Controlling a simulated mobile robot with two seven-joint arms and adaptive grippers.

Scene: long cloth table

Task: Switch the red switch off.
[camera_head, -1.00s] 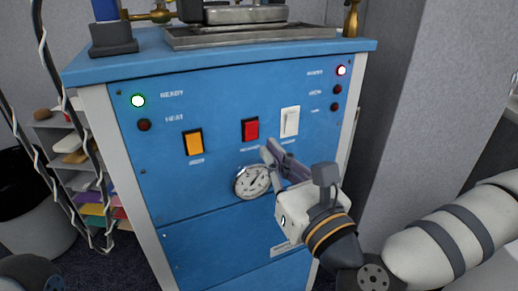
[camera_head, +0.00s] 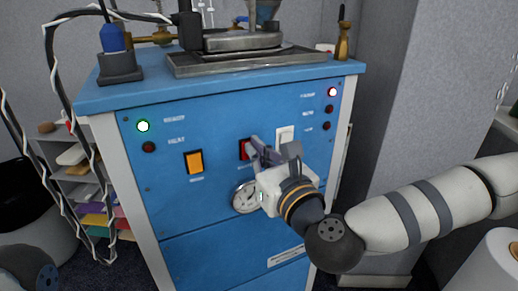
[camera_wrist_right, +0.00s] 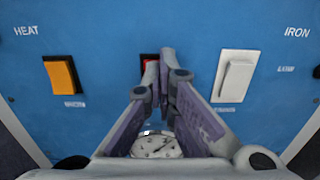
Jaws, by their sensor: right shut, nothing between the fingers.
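The red switch (camera_head: 243,150) sits in a dark frame on the front of the blue cabinet (camera_head: 210,215), between the orange switch and the white switch. My right gripper (camera_head: 256,147) is shut and empty, with its fingertips in front of the red switch, covering its right part. In the right wrist view, the fingertips (camera_wrist_right: 161,62) hide most of the red switch (camera_wrist_right: 147,62); only a strip at its top left shows. I cannot tell whether the fingertips touch it. My left gripper is not in view.
The orange switch (camera_head: 194,162) is to the left and the white switch (camera_head: 285,134) is close on the right. A round gauge (camera_head: 244,197) lies below, partly behind my right gripper.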

